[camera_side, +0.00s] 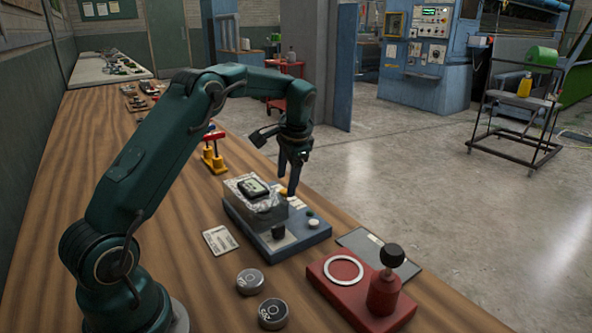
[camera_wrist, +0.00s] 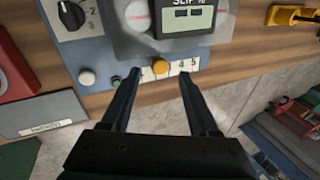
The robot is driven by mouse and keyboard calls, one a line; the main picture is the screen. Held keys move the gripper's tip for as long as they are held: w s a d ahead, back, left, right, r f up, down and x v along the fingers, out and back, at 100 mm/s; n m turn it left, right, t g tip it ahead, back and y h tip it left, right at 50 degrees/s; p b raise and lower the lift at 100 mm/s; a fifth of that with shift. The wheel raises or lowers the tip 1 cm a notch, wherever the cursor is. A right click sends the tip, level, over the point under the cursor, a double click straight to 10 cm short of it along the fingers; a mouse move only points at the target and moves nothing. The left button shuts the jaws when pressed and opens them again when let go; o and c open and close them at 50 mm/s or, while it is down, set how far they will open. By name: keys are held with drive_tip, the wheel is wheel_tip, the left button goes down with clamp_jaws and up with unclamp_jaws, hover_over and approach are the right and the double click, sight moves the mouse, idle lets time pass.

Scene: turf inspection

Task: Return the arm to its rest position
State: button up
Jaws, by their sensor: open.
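My arm reaches from its base at the lower left over the wooden bench. My gripper (camera_side: 289,183) points down beside the far edge of a blue-grey test device (camera_side: 304,238) with a clear block and a small dark display (camera_side: 253,187) on top. In the wrist view my gripper (camera_wrist: 158,85) has its two fingers apart with nothing held between them. A yellow knob (camera_wrist: 160,66) on the device's numbered panel shows between the fingertips. Whether the fingers touch the device I cannot tell.
A red base with a white ring and black-knobbed post (camera_side: 384,292) stands at the front right. Two round metal weights (camera_side: 272,313) and a white card (camera_side: 220,240) lie near my base. A yellow-and-red stand (camera_side: 213,155) is behind. The bench edge drops to open floor.

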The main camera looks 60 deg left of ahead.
drive_tip(key=shift+d+r, duration=0.15)
drive_tip(key=shift+r, duration=0.35)
drive_tip(key=s+d+r+m+t, duration=0.1)
drive_tip(key=s+d+r+t, duration=0.45)
drive_tip(key=d+r, duration=0.7)
drive_tip(key=s+d+f+n+h, duration=0.1)
drive_tip(key=s+d+f+h, duration=0.1)
drive_tip(key=s, duration=0.5)
drive_tip(key=s+d+f+n+h, duration=0.1)
drive_tip(key=s+d+f, duration=0.3)
drive_tip(key=s, duration=0.4)
drive_tip(key=shift+d+f+n+h, duration=0.15)
drive_tip(key=shift+d+n+h, duration=0.25)
drive_tip(key=shift+d, duration=0.5)
drive_tip(key=shift+s+g, duration=0.1)
drive_tip(key=shift+g, duration=0.15)
